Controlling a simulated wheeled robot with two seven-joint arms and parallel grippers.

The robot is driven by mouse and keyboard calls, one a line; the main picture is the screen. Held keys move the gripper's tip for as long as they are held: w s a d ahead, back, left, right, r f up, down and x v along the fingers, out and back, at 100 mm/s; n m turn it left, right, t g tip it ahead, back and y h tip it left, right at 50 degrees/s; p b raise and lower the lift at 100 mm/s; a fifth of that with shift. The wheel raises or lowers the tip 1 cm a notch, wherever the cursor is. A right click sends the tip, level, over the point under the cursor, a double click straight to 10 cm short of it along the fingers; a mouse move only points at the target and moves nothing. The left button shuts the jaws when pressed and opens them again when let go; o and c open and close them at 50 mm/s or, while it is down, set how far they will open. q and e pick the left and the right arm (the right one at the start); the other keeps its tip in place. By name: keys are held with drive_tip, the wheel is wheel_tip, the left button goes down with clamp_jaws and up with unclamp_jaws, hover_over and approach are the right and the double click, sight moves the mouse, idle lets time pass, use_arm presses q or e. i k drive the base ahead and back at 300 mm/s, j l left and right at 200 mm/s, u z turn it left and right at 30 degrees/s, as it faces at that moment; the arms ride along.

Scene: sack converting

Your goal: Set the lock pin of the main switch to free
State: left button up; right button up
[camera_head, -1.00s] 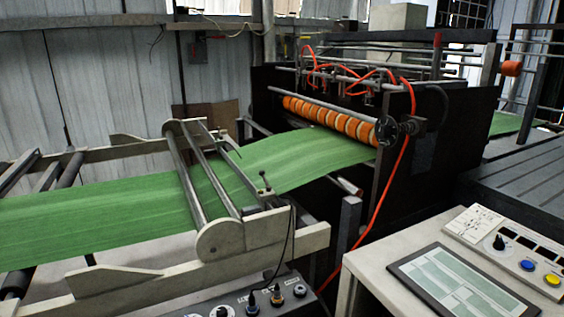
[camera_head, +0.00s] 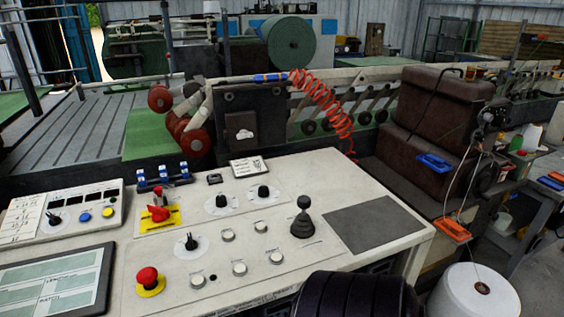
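A red rotary switch (camera_head: 158,213) on a yellow plate sits on the light control desk, left of its middle; it looks like the main switch. Its red handle stands up from the plate. A lock pin cannot be made out at this size, so its position cannot be told. Neither of my grippers shows in the head view.
The desk (camera_head: 340,177) also carries a red mushroom button (camera_head: 148,276) on a yellow base, black knobs (camera_head: 192,242), a black joystick (camera_head: 303,217), blue-topped switches (camera_head: 162,176) and a screen (camera_head: 52,284). A dark ribbed object (camera_head: 355,296) stands at the front edge.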

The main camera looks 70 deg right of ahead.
sight(157, 190)
drive_tip(key=z, duration=1.7)
